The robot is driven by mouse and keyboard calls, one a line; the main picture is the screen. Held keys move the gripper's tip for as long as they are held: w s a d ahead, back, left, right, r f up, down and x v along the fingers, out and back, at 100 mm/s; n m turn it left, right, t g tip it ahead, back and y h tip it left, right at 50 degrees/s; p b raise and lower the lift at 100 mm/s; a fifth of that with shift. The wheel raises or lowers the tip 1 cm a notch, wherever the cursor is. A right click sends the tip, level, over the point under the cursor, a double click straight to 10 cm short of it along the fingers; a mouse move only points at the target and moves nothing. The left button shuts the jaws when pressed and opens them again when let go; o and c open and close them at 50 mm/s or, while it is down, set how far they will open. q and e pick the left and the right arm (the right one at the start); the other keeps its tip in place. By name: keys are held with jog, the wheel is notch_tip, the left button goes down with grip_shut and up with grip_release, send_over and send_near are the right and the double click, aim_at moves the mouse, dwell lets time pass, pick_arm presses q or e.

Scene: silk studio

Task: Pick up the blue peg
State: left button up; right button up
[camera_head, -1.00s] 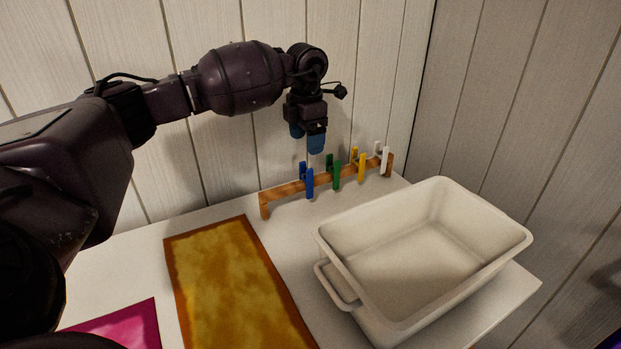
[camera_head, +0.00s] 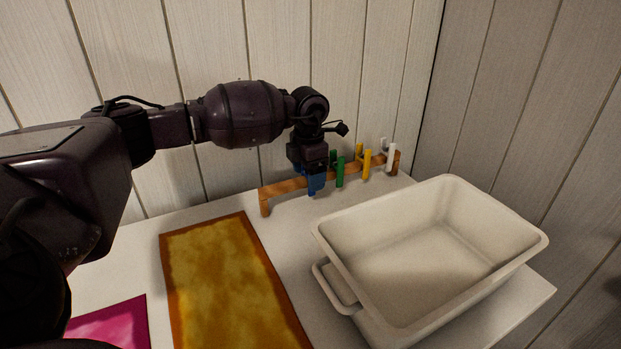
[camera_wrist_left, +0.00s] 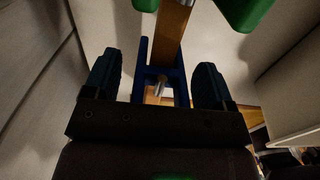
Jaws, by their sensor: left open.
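The blue peg (camera_wrist_left: 181,88) is clipped on the wooden rail (camera_head: 283,188). In the left wrist view it is between the two dark blue fingers of my left gripper (camera_wrist_left: 160,72), with gaps visible on both sides. In the head view my left gripper (camera_head: 315,183) is down at the left part of the rail, open, and it mostly hides the blue peg. Blue fingertips and peg are hard to tell apart there. My right gripper is in neither view.
A green peg (camera_head: 340,172) is close right of the gripper, then yellow (camera_head: 366,164) and white (camera_head: 390,157) pegs. An empty white bin (camera_head: 335,248) stands front right. A golden cloth (camera_head: 225,280) and a pink cloth (camera_head: 112,325) lie on the white table (camera_head: 285,235).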

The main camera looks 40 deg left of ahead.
pick_arm(q)
jog(key=shift+r, duration=0.2)
jog(key=c, duration=1)
notch_tip(320, 180, up, 20)
jog(key=p, duration=0.3)
